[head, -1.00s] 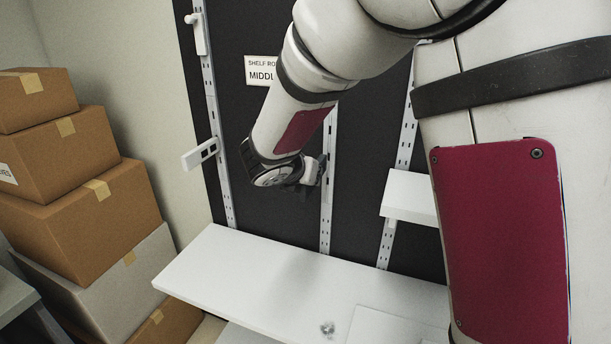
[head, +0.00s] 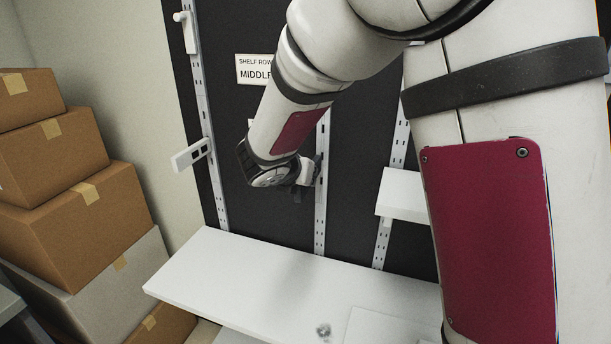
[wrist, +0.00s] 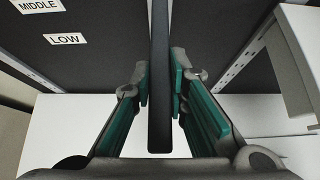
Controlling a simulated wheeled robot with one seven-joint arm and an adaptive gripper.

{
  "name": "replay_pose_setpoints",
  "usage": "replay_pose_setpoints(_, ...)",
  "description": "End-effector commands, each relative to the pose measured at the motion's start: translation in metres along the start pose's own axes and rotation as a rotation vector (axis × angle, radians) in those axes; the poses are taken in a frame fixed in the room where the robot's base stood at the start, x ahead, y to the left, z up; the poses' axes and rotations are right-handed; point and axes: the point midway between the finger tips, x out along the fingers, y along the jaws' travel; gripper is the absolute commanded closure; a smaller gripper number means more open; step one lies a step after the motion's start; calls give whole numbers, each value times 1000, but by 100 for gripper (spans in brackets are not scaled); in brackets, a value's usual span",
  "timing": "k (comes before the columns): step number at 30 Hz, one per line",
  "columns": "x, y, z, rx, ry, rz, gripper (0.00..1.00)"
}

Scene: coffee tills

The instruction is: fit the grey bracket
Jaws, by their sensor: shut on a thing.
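My gripper (wrist: 160,105) is shut on a long dark grey bar, which I take to be the grey bracket (wrist: 160,60). In the wrist view the bar stands upright in the picture between the green-padded fingers, its lower end just past them. In the head view my gripper (head: 305,178) is in front of the dark panel by the slotted middle upright (head: 320,215), above the white shelf. Whether it touches the upright I cannot tell. The bracket is not clearly visible in the head view. The left upright (head: 208,120) carries a white bracket (head: 191,154).
A wide white shelf (head: 215,270) lies below, with a small shiny item (head: 323,330) on it. A short white shelf (head: 400,192) juts out at right. MIDDLE (wrist: 38,5) and LOW (wrist: 66,39) signs mark the panel. Cardboard boxes (head: 75,215) are stacked at left.

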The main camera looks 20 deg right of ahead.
Motion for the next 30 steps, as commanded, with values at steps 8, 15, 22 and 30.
replay_pose_setpoints(8, 0, 0, 0, 0, -1, 0, 100)
replay_pose_setpoints(15, 5, 0, 4, 1, -1, -1, 100)
replay_pose_setpoints(22, 12, 0, 8, 1, 0, 0, 100)
replay_pose_setpoints(30, 20, 0, 14, 1, -1, -1, 100)
